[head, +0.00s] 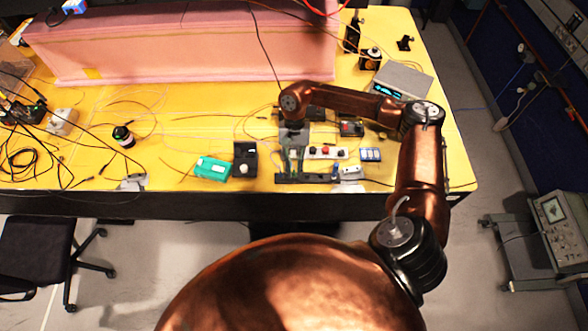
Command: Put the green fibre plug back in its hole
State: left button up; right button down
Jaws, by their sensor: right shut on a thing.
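My right gripper (293,157) points down over the middle of the yellow table. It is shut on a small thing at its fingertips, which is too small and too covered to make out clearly. I cannot tell the green fibre plug or its hole apart here; the gripper and wrist cover that spot. A dark flat base (318,179) lies just in front of the gripper. My left gripper is not in view.
A green box (212,168) and a black block (245,159) stand left of the gripper. A strip with coloured knobs (327,153) and a blue-white block (370,154) stand to its right. A pink foam enclosure (190,45) fills the back. Loose fibres cross the yellow table (215,105).

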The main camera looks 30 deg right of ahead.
jog(key=shift+f, duration=0.15)
jog(key=c, duration=1.8)
grip_release()
jog(key=v, duration=1.2)
jog(key=shift+s, duration=0.1)
